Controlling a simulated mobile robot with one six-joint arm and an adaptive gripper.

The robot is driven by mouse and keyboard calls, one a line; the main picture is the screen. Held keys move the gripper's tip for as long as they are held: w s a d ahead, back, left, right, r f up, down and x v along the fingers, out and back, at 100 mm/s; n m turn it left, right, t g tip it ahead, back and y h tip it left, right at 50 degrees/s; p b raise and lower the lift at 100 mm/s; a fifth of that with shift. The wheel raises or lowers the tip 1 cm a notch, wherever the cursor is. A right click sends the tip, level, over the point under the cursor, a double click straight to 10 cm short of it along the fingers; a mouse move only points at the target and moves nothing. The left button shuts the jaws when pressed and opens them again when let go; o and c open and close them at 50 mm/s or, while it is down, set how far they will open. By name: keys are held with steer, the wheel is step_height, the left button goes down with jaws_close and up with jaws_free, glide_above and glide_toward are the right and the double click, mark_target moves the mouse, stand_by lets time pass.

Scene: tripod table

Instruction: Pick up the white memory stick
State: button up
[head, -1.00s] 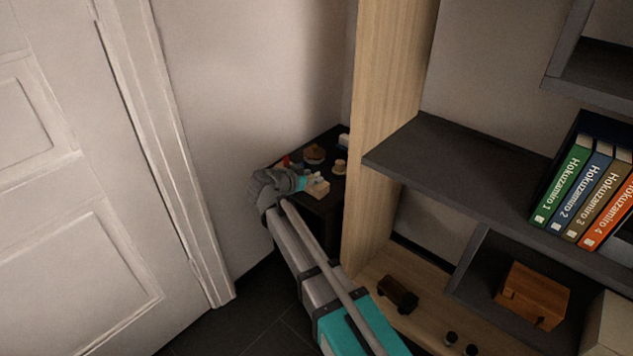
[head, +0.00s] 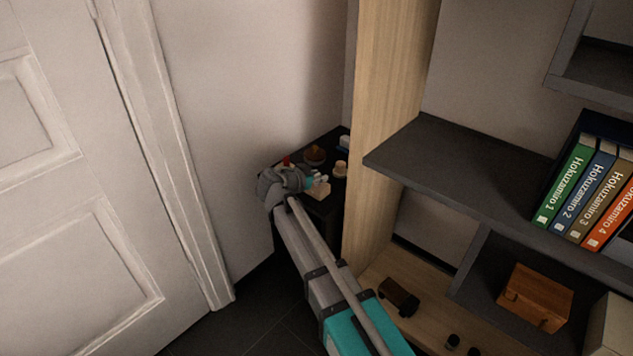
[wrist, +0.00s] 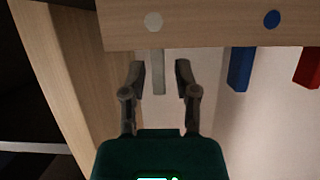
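The white memory stick (wrist: 158,75) looks pale grey in the wrist view. It juts out from a light wooden block (wrist: 210,34) beside a white dot. My gripper (wrist: 160,68) is open, with one finger on each side of the stick. The fingers look apart from it, with the left one closer. In the head view my gripper (head: 309,183) is at the wooden block (head: 319,191) on the dark table (head: 325,207). The stick is too small there to tell apart clearly.
A blue stick (wrist: 240,68) and a red stick (wrist: 307,68) jut from the same block, to the right of my gripper. A brown bowl (head: 314,156) and a small tan object (head: 341,168) stand on the table. The wooden shelf side (head: 385,120) rises close to the right.

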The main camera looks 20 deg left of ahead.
jaws_close()
steer(key=shift+r, duration=0.1)
step_height(320, 180, up, 3)
steer(key=p, duration=0.2)
steer(key=shift+f+p, duration=0.2)
steer(key=shift+p, duration=0.15)
steer(key=s+d+r+p, duration=0.2)
steer(key=s+r+p, duration=0.8)
steer(key=s, duration=0.4)
steer(key=shift+r, duration=0.15)
